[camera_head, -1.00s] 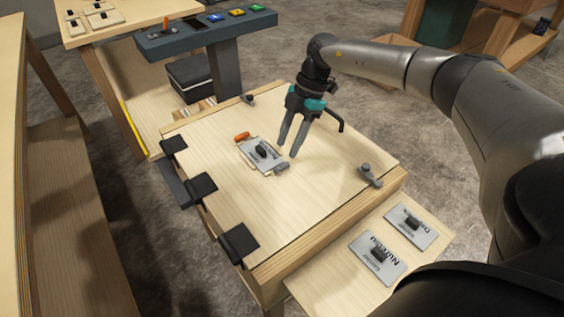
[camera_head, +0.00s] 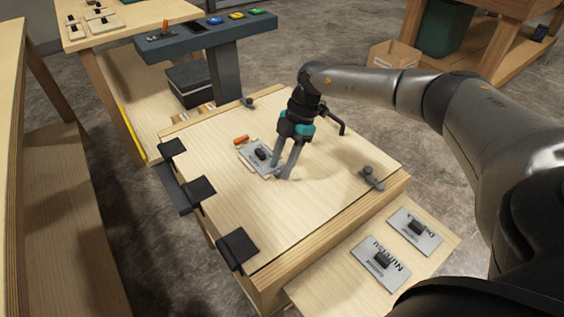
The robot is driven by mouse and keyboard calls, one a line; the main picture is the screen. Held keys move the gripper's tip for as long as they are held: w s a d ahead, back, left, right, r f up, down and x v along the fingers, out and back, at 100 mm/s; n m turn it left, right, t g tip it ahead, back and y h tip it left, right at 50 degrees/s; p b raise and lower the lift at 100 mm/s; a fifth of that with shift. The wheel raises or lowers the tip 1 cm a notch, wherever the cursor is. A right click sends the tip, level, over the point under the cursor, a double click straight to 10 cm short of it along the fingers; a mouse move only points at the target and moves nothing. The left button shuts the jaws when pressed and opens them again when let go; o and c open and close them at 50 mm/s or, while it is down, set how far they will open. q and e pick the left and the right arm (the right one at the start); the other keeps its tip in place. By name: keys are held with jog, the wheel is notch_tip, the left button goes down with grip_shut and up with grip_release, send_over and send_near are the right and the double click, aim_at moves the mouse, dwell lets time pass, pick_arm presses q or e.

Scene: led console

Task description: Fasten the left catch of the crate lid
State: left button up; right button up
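The crate lid (camera_head: 300,215) is a pale wooden panel, lying flat and closed on the crate. Two grey catches sit along its right side: one at the far corner (camera_head: 248,101) and one at the near corner (camera_head: 371,178). I cannot tell which counts as left, or whether either is fastened. A grey plate with a black knob (camera_head: 261,153) lies mid-lid, with an orange piece (camera_head: 241,140) beside it. My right gripper (camera_head: 281,172) points down at the plate's near right end, fingers apart. It hides the small grey part there; contact is unclear. My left gripper is not in view.
Black hinges (camera_head: 199,190) line the lid's left edge. A side shelf (camera_head: 345,285) with two labelled switch plates (camera_head: 380,263) adjoins the crate at the near right. A dark console (camera_head: 205,35) with coloured buttons stands behind. The lid's near half is clear.

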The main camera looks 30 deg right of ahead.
grip_shut()
